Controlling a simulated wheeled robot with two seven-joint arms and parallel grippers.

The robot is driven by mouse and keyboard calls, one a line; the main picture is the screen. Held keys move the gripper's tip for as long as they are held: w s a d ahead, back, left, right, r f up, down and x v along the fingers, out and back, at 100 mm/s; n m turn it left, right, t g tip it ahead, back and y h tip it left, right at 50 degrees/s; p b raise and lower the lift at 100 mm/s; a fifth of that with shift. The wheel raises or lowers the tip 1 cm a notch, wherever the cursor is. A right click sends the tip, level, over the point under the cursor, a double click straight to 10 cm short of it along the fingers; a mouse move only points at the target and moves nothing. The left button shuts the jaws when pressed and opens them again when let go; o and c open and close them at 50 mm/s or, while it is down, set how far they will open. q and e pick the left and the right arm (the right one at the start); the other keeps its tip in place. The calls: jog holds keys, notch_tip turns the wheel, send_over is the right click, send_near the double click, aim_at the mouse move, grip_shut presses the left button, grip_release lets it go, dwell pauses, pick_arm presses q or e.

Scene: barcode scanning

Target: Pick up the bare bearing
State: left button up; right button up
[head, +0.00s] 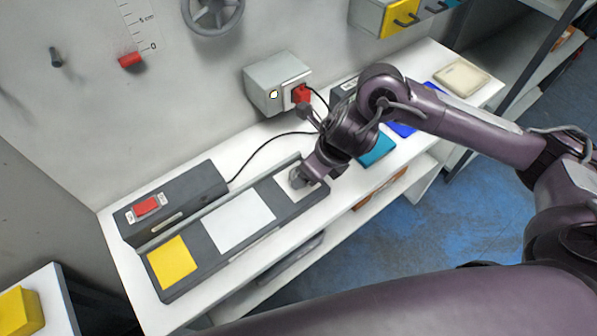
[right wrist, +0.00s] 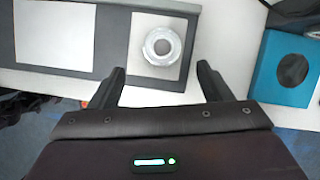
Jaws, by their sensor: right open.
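The bare bearing (right wrist: 162,46) is a silvery ring with an open middle. It lies on a white square pad (right wrist: 138,76) of the dark panel, seen in the right wrist view. In the head view, my right gripper (head: 298,180) reaches down over that right-hand pad and hides most or all of the bearing. In the right wrist view, my right gripper (right wrist: 161,73) is open and empty. Its two fingertips stand wide apart, just short of the bearing and roughly centred on it, not visibly touching it. My left gripper is not in view.
The dark panel (head: 193,268) also has yellow and white squares. Behind it is a dark box with a red button (head: 146,206). A grey wall box (head: 265,85) with a red plug and cable stands behind. A teal box (right wrist: 285,80) with a dark round part is to the right.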

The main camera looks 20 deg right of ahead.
jog(key=x, duration=0.2)
jog(key=p+x, duration=0.1)
jog(key=x, duration=0.2)
jog(key=shift+w+r, duration=0.1)
jog(key=shift+w, duration=0.3)
jog(key=shift+a+f, duration=0.1)
jog(key=shift+f, duration=0.15)
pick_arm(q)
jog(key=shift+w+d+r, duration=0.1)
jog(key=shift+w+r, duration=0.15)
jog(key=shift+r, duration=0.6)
pick_arm(e)
jog(key=shift+w, duration=0.1)
jog(key=c, duration=1.2)
jog(key=shift+r, duration=0.1)
